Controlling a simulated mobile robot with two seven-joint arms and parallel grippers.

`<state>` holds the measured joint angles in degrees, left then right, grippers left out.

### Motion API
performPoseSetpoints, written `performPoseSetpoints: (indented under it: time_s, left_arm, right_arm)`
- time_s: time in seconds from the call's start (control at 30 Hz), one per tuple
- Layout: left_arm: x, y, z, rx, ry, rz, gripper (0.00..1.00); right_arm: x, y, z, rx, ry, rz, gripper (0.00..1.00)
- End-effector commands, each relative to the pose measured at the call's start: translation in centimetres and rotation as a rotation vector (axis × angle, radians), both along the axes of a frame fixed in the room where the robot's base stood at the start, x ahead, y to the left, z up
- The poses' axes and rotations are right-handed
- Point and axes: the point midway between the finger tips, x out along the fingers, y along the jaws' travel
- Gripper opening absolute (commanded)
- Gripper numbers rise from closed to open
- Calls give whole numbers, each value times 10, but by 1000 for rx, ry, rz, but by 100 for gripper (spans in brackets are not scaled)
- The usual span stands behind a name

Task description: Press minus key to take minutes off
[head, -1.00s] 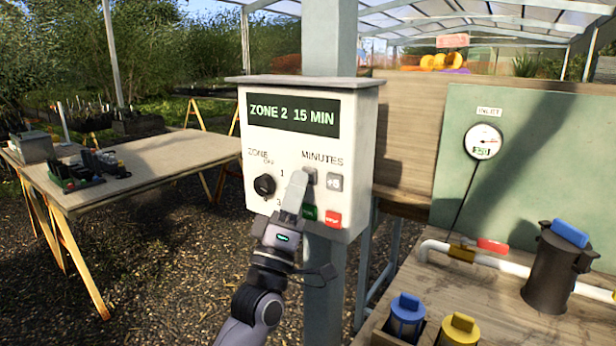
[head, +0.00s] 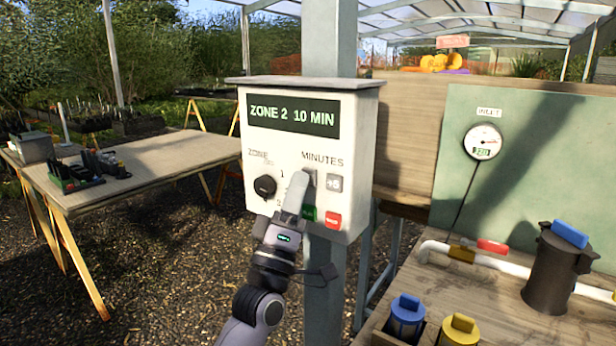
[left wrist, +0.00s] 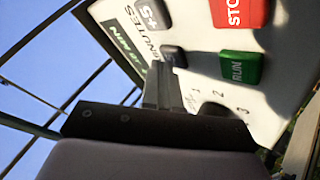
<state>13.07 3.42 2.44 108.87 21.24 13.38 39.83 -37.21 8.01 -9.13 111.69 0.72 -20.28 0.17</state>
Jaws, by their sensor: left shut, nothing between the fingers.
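The white timer box (head: 255,215) on the post has a display (head: 293,116) reading "ZONE 2 10 MIN". The grey minus key (head: 311,178) is left of the "+5" key (head: 333,183) and partly covered by my left gripper (head: 303,176). My left gripper is shut and empty, its tip at the minus key. In the left wrist view the fingertips (left wrist: 161,72) are right beside the dark minus key (left wrist: 175,54); I cannot tell whether they touch it. My right gripper is in neither view.
The green RUN key (head: 309,213) and red STOP key (head: 333,220) are just below. The zone knob (head: 264,187) is to the left. A bench with a pipe (head: 520,262), a gauge (head: 483,142) and filter canisters stands at right, a wooden table (head: 150,165) at left.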

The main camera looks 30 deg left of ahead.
Motion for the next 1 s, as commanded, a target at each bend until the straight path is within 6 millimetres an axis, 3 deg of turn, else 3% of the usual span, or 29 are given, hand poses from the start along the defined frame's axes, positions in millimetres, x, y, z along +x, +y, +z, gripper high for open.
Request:
performPoseSetpoints:
  time_s: [0.57,1.0]
  left_arm:
    - [-14,1,0,0,1,1,0]
    - [-55,5,0,0,1,0,0]
  right_arm:
    - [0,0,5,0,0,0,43]
    - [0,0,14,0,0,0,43]
